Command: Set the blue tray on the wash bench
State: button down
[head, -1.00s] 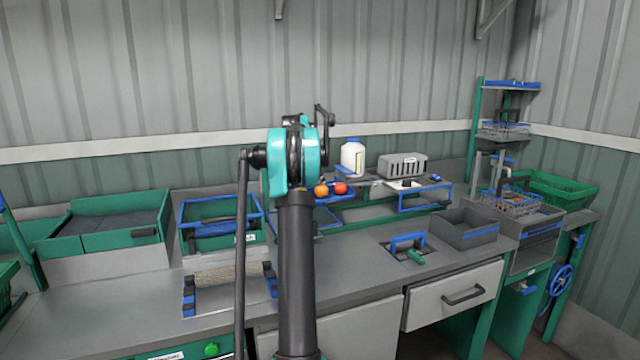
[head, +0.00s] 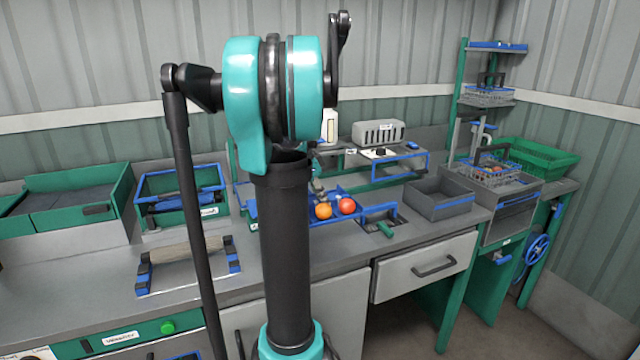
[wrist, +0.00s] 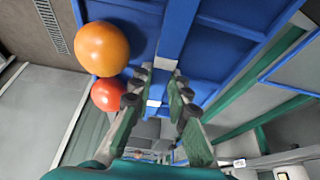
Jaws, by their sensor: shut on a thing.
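The blue tray (head: 333,219) is in the head view, just right of my dark arm column, with an orange tomato (head: 323,211) and a red tomato (head: 346,205) on it. In the wrist view the tray (wrist: 215,45) fills the top, with the orange tomato (wrist: 102,48) and the red one (wrist: 108,94) at the left. My gripper (wrist: 165,85) is shut on the tray's blue middle bar. In the head view my arm hides part of the tray and most of the gripper. I cannot tell whether the tray touches the bench top.
The grey bench (head: 395,245) runs along the wall. Right of the tray are a blue-handled tool (head: 380,215) and a dark open bin (head: 450,201). A raised shelf (head: 385,158) stands behind. A roller on a blue-ended stand (head: 185,258) and a green-blue crate (head: 180,178) are at left.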

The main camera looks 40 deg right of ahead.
jog(key=shift+s+f, duration=0.3)
jog(key=shift+f, duration=3.7)
jog(key=shift+f, duration=0.55)
jog(key=c, duration=1.4)
grip_release()
jog(key=shift+o, duration=0.2)
jog(key=shift+c, duration=0.5)
jog(key=shift+c, duration=1.2)
